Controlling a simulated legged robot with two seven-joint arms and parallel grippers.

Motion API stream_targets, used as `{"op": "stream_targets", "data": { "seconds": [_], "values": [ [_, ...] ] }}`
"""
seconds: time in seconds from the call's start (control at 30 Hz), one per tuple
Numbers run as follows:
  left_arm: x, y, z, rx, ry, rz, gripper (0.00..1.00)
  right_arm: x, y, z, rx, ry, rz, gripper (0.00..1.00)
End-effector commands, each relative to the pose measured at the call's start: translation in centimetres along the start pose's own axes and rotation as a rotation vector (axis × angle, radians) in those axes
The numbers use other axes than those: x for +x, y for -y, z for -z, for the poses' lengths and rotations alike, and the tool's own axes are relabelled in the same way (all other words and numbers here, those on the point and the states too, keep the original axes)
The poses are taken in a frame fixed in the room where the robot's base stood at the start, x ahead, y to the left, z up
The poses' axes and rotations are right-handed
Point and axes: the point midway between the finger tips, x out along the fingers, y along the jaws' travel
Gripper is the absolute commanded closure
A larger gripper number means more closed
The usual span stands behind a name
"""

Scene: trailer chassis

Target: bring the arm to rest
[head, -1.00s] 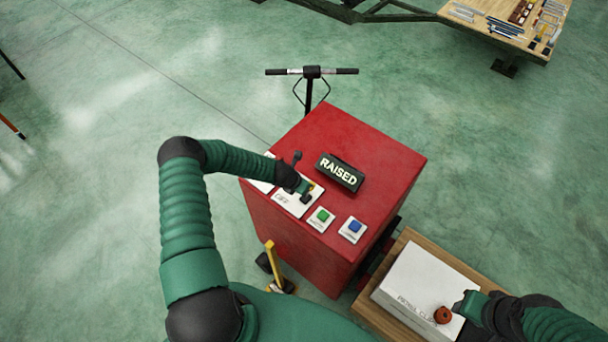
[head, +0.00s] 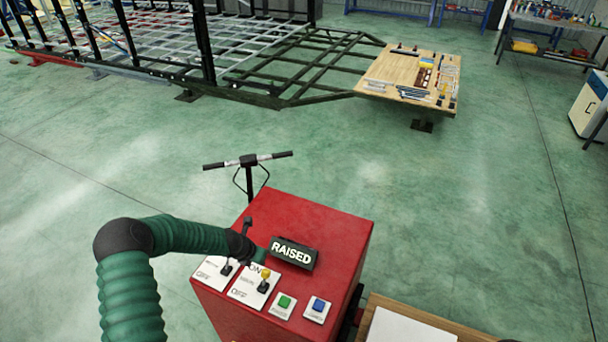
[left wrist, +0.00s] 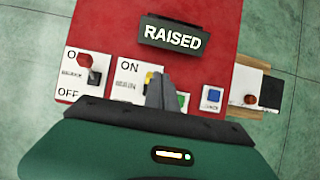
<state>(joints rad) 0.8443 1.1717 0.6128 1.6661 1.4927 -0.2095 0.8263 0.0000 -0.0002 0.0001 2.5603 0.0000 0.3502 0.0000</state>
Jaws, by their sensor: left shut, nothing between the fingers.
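My left gripper (head: 257,254) is above the red control cabinet's top, close to the RAISED sign (head: 292,253). Its fingers (left wrist: 160,92) are shut with nothing between them, over the right part of the yellow-knobbed switch panel (left wrist: 130,72). Whether they touch the yellow-knobbed lever (head: 265,275) I cannot tell. My left arm (head: 185,235) is bent, coming in from the left.
The red cabinet (head: 310,218) carries a left switch panel (head: 213,270), a green button (head: 284,301) and a blue button (head: 318,305). A black T-handle (head: 248,160) stands behind. The trailer frame (head: 290,85) is farther back, with open floor between.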

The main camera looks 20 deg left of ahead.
Motion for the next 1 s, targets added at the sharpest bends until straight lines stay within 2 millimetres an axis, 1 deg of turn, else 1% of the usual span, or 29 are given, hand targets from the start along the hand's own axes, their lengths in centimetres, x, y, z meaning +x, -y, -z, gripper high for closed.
{"op": "stream_targets", "data": {
  "seconds": [0.07, 0.13, 0.17, 0.2, 0.27, 0.3, 0.37, 0.4, 0.47, 0.5, 0.6, 0.7, 0.73, 0.8, 1.0],
  "values": [
    [0.1, 0.7, -0.2, 0.074, 0.006, 0.001, 1.00, 0.7, 0.0, -0.1, 0.000, 0.000, 0.000, 0.64],
    [0.1, 2.5, -0.4, 0.281, 0.018, 0.004, 1.00, 2.2, 0.0, -0.5, 0.000, -0.001, 0.000, 0.64],
    [-0.1, 3.7, -0.5, 0.419, 0.026, 0.006, 1.00, 3.1, 0.0, -0.7, 0.000, -0.001, 0.000, 0.64],
    [-0.5, 5.6, -0.5, 0.638, 0.036, 0.013, 1.00, 4.5, 0.0, -1.0, 0.000, 0.000, 0.000, 0.64],
    [-1.4, 9.1, 0.4, 1.022, 0.046, 0.035, 1.00, 6.8, 0.0, -1.6, 0.000, 0.000, 0.000, 0.64],
    [-2.4, 11.3, 1.6, 1.289, 0.047, 0.057, 1.00, 8.3, 0.0, -2.0, 0.000, 0.000, 0.000, 0.64],
    [-4.0, 14.2, 4.1, 1.672, 0.040, 0.099, 1.00, 10.4, 0.0, -2.5, 0.000, 0.001, 0.000, 0.64],
    [-5.3, 15.7, 6.1, 1.914, 0.031, 0.133, 1.00, 11.7, 0.0, -2.8, 0.000, 0.001, 0.000, 0.64],
    [-7.1, 17.2, 9.5, 2.243, 0.012, 0.191, 1.00, 13.5, 0.0, -3.2, 0.000, 0.000, 0.000, 0.64],
    [-8.3, 17.8, 11.7, 2.432, -0.001, 0.234, 1.00, 14.5, 0.0, -3.4, 0.000, 0.000, 0.000, 0.64],
    [-10.5, 18.1, 16.2, 2.786, -0.030, 0.332, 1.00, 16.2, 0.0, -3.8, 0.000, 0.000, 0.000, 0.64],
    [-11.8, 18.0, 18.6, 2.973, -0.047, 0.398, 1.00, 16.7, 0.0, -3.9, 0.000, 0.000, 0.000, 0.64],
    [-12.1, 17.9, 18.9, 3.001, -0.049, 0.407, 1.00, 16.7, 0.0, -3.9, 0.000, 0.000, 0.000, 0.64],
    [-12.4, 17.7, 19.2, 3.030, -0.051, 0.421, 1.00, 16.6, 0.0, -3.9, 0.000, 0.000, 0.000, 0.64],
    [-12.5, 17.8, 19.1, 3.029, -0.053, 0.421, 1.00, 16.4, 0.0, -3.8, 0.000, -0.001, 0.000, 0.64]
  ]
}}
